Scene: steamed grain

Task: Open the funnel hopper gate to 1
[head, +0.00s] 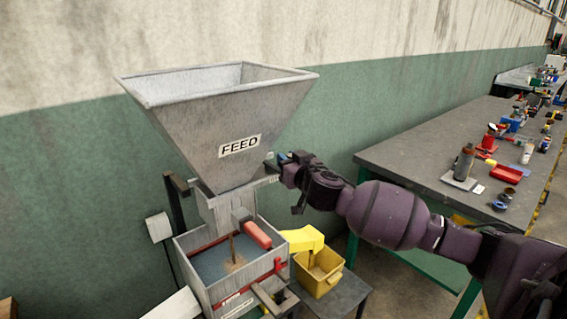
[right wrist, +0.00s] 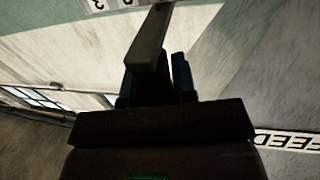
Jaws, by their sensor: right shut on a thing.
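The grey metal funnel hopper (head: 215,120) with a "FEED" label stands over a box-shaped machine. Its gate bar (head: 262,181) lies at the hopper's lower neck. My right gripper (head: 279,162) reaches in from the right and is at the end of this bar. In the right wrist view, the gate bar (right wrist: 148,40) runs up from between my dark fingers (right wrist: 160,80), which are shut on it. A small numbered plate (right wrist: 110,4) shows at that view's top edge, partly cut off. The gate opening is hidden. My left gripper is not in view.
Below the hopper is an open tray (head: 208,265) with a little grain and a red roller (head: 257,235). A yellow spout (head: 303,239) stands over a yellow bin (head: 320,273). A cluttered grey workbench (head: 410,150) is at right. A green and cream wall stands behind.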

